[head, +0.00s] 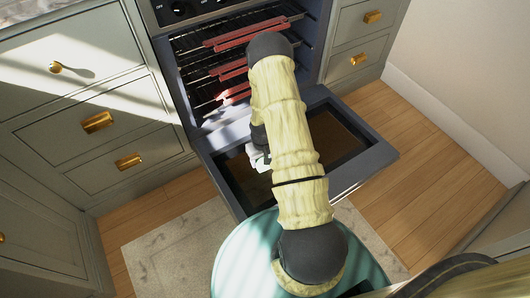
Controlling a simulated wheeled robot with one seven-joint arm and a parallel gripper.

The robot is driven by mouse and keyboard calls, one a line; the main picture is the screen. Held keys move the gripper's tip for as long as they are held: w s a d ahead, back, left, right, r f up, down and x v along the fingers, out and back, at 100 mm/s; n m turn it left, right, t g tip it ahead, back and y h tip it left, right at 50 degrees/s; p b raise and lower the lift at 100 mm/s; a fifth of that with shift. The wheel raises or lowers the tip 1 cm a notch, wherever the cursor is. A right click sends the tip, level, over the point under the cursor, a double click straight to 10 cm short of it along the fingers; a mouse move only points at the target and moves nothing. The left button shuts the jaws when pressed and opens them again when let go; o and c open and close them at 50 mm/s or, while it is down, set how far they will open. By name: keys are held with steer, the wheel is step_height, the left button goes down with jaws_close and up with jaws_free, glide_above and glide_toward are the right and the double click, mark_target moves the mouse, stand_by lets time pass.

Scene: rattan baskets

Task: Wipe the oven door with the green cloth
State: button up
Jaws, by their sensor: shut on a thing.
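The oven door (372,172) is folded down open, with a dark frame around a brownish glass panel. My arm crosses over its middle and hides part of it. My gripper (258,158) shows only partly, as a small white and dark piece left of the arm, low over the left part of the door. It is shut on the green cloth, of which only a small greenish patch (263,167) shows at the gripper. The rest of the cloth is hidden, and I cannot tell whether it touches the door.
The open oven holds wire racks (200,68) with several reddish strips (245,35). Grey drawers with brass handles flank it, left (100,150) and right (345,35). A pale rug (180,250) lies below. Wooden floor (430,190) is clear at right.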

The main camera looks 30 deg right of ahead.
steer(key=shift+r+p, duration=2)
steer(key=shift+r, duration=0.65)
steer(key=w+a+r, duration=0.1)
steer(key=a+r, duration=0.4)
steer(key=r, duration=0.3)
steer(key=w+a+r, duration=0.2)
steer(key=a+r, duration=0.4)
steer(key=r, duration=0.3)
steer(key=shift+r, duration=0.2)
